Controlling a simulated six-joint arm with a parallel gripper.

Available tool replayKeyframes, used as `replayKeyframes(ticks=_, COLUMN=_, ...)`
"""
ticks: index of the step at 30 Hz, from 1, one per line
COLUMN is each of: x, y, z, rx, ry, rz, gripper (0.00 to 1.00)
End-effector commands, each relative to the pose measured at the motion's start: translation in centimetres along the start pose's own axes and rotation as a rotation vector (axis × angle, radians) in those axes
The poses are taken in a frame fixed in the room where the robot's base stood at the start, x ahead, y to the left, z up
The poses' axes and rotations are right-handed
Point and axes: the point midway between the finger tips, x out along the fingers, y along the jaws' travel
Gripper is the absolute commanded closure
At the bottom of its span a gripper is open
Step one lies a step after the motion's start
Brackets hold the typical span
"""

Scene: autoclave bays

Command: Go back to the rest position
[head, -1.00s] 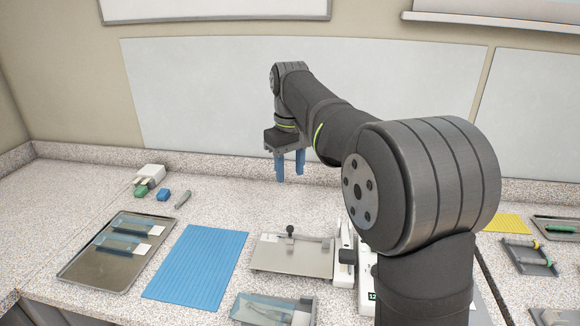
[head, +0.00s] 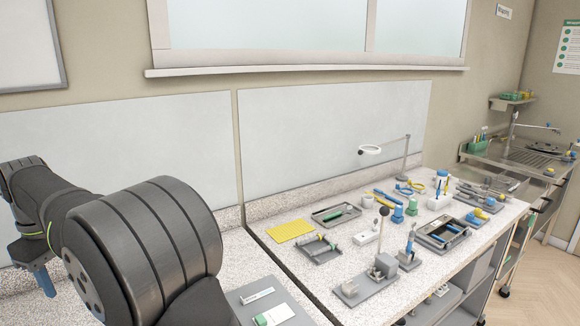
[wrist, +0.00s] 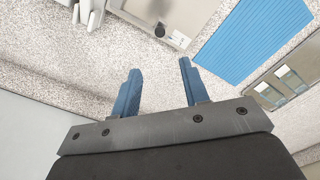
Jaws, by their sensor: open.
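My gripper (wrist: 158,82) is open and empty in the wrist view, its two blue fingers apart above the speckled counter (wrist: 60,75). Nothing is between the fingers. In the head view my gripper is at the far left edge, where a blue finger (head: 44,280) shows below the dark wrist. It hangs in the air in front of the pale wall panel.
The wrist view shows a blue mat (wrist: 252,38) and a metal tray (wrist: 262,100) with pouches at right. In the head view, a yellow mat (head: 290,231), small trays and several tools crowd the right-hand bench. A sink (head: 515,160) stands at far right.

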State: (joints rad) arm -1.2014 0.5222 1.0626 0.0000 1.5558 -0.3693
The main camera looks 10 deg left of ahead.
Motion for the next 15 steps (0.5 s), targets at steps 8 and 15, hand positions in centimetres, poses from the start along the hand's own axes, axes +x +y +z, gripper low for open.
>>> replayKeyframes(ticks=8, x=5.7, y=0.0, z=0.0, rx=0.000, ry=-0.004, rz=-0.001, gripper=0.59)
replayKeyframes(ticks=15, x=10.5, y=0.0, z=0.1, rx=0.000, ry=-0.005, rz=-0.002, gripper=0.59)
